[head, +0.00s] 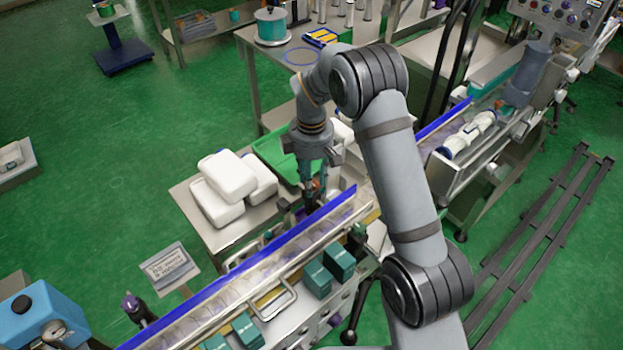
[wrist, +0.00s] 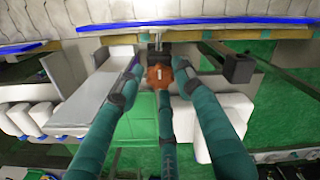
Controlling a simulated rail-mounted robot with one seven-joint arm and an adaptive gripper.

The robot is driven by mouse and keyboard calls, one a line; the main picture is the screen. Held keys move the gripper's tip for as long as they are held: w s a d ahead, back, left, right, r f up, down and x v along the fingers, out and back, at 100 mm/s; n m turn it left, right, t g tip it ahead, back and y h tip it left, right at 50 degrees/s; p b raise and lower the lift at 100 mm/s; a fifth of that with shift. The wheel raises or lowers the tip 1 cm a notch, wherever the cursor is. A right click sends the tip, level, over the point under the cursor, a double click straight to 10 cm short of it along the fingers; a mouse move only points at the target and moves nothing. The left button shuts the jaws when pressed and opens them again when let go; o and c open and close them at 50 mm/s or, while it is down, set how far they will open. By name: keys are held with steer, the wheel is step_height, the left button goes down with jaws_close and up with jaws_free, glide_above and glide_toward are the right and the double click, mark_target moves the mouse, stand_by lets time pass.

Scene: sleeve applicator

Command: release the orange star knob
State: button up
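The orange star knob (wrist: 158,76) is in the upper middle of the wrist view, on a dark mount below the blue-edged rail. My gripper (wrist: 158,78) has teal fingers. The left and right fingers stand apart on either side of the knob, with a gap showing on each side. A middle finger ends just below the knob; I cannot tell whether it touches. In the head view my gripper (head: 312,197) points down behind the blue rail, with a small orange patch at its fingers. The fingertips are mostly hidden there.
The blue guide rail (head: 250,262) runs diagonally along the conveyor, close to my gripper. White containers (head: 228,176) and a green tray (head: 275,150) stand on the table behind. A dark block (wrist: 238,68) juts out right of the knob. Teal boxes (head: 339,261) line the conveyor's near side.

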steer(key=shift+o, duration=1.1)
step_height(320, 180, up, 12)
step_height(320, 180, down, 11)
steer(key=shift+f, duration=0.55)
steer(key=shift+r, duration=0.1)
stand_by(0.3)
